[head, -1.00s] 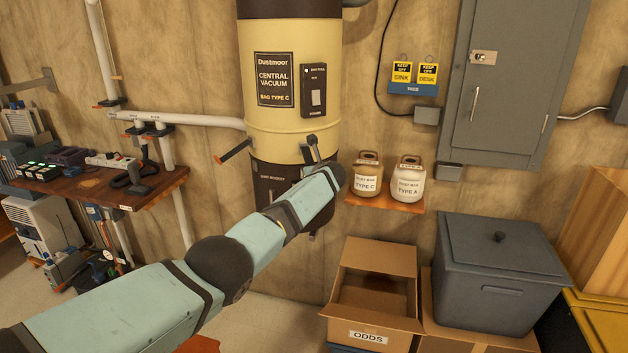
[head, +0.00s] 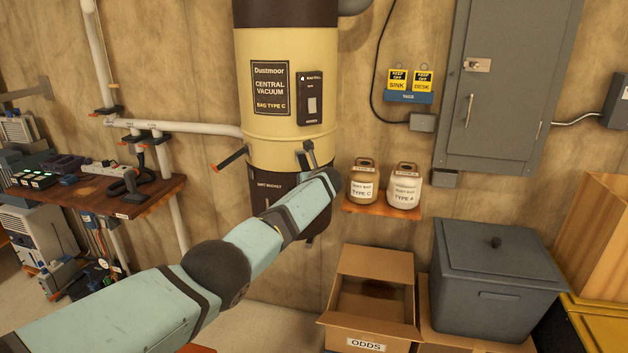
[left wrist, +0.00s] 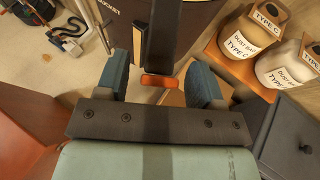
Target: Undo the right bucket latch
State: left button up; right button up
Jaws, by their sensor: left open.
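The central vacuum (head: 288,90) is a cream canister on the wall with a dark dirt bucket (head: 262,185) at its bottom. The left bucket latch (head: 230,158) is a dark bar with an orange tip, sticking out to the left. The right bucket latch (head: 307,153) shows partly above my left wrist; its lower part is hidden there. In the left wrist view its orange tip (left wrist: 157,81) lies between the two blue fingers of my left gripper (left wrist: 159,72). The fingers are open, with a gap on both sides of the tip. My right gripper is out of view.
A small wooden shelf (head: 380,211) with two dust bag jars, Type C (head: 362,182) and Type A (head: 404,190), is just right of my wrist. Below stand an open ODDS box (head: 366,318) and a grey lidded bin (head: 495,280). A workbench (head: 110,195) is at left.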

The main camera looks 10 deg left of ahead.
pick_arm(q)
jog(key=p+v, duration=0.1)
jog(key=v, duration=1.2)
jog(key=shift+s+r, duration=0.2)
jog(key=shift+s, duration=0.05)
